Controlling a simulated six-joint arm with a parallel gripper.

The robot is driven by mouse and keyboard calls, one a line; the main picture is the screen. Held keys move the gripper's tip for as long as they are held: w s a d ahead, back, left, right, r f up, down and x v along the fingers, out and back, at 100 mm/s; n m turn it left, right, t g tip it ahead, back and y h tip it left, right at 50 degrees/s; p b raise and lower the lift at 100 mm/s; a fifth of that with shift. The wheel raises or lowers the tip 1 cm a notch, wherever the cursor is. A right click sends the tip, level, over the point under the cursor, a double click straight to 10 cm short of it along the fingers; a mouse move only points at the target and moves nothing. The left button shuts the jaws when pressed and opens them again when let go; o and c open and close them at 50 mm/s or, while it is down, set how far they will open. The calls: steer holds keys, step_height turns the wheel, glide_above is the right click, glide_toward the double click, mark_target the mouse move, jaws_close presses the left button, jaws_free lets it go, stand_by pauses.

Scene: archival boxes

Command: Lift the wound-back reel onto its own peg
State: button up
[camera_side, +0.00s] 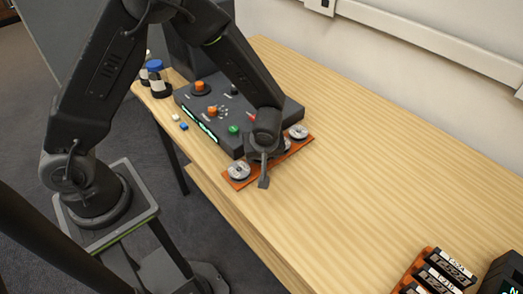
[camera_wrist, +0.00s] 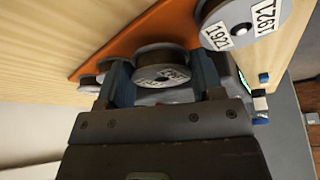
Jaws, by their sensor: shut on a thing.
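In the wrist view, my gripper (camera_wrist: 163,80) has its fingers on either side of a grey-faced reel (camera_wrist: 162,76) with a dark wound edge and a white label; the jaws are shut on it. The reel is over the orange board (camera_wrist: 135,38); I cannot tell whether it touches it. A second, larger-looking reel (camera_wrist: 241,22) with two white number labels is at the upper right. In the side view, my gripper (camera_side: 264,172) is over the orange board (camera_side: 260,178), between a left reel (camera_side: 239,170) and a right reel (camera_side: 298,132). The gripper mostly hides the held reel.
A dark console (camera_side: 228,110) with orange, green and red controls stands right behind the board. Bottles (camera_side: 156,80) stand at the table's far left. An orange rack of labelled black boxes (camera_side: 440,270) is at the lower right. The table's middle is clear.

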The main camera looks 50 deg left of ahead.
steer(key=shift+f, duration=0.35)
steer(key=shift+f, duration=0.15)
steer(key=shift+f, duration=0.2)
stand_by(0.5)
steer(key=o, duration=0.9)
steer(key=shift+c, duration=0.2)
steer(key=shift+o, duration=0.7)
steer(key=shift+s, duration=0.1)
steer(key=shift+f, duration=0.1)
